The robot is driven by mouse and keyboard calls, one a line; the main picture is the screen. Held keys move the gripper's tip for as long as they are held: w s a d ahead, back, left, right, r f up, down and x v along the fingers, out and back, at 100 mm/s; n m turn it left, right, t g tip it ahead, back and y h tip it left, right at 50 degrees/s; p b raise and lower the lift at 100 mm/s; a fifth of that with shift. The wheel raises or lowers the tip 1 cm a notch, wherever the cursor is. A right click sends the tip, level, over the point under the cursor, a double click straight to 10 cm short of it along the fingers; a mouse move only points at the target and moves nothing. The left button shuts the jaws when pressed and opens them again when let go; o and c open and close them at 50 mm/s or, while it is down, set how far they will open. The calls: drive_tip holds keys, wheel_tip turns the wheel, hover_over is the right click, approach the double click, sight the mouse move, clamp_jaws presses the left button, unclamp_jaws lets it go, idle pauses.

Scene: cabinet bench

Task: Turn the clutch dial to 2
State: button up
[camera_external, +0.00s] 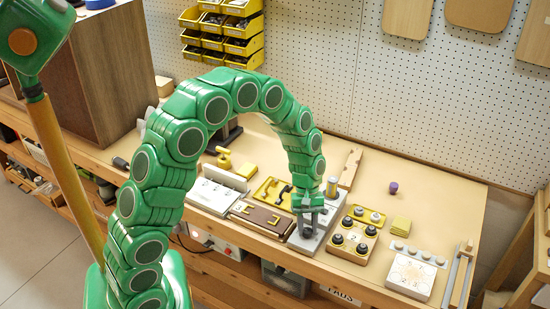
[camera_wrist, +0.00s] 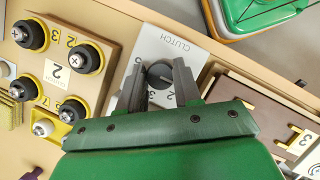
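The clutch dial (camera_wrist: 160,74) is a dark round knob on a grey panel (camera_wrist: 178,42) printed "CLUTCH" in the wrist view. Parts of the printed numbers show around it; its pointer setting is too small to read surely. My gripper (camera_wrist: 159,64) is open, with one dark finger on each side of the dial. Gaps show between the fingers and the knob, and I cannot tell any contact. In the external view my gripper (camera_external: 308,222) is over the grey clutch panel (camera_external: 301,243), and the dial is mostly hidden by the fingers.
A wooden block with several black knobs (camera_external: 352,240) stands right of the panel. A brown panel with a handle (camera_external: 262,217) lies to its left. A white numbered board (camera_external: 411,277) is farther right. A purple piece (camera_external: 393,187) stands on clear bench behind.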

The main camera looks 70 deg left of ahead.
drive_tip(key=c, duration=0.4)
drive_tip(key=shift+m, duration=0.4)
drive_tip(key=m+g, duration=0.1)
drive_tip(key=m, duration=0.3)
drive_tip(key=shift+w+g+y, duration=0.1)
drive_tip(key=shift+g+y, duration=0.3)
drive_tip(key=shift+d+m+g+y, duration=0.1)
drive_tip(key=shift+m+g+y, duration=0.45)
drive_tip(key=shift+m, duration=1.45)
drive_tip(key=o, duration=1)
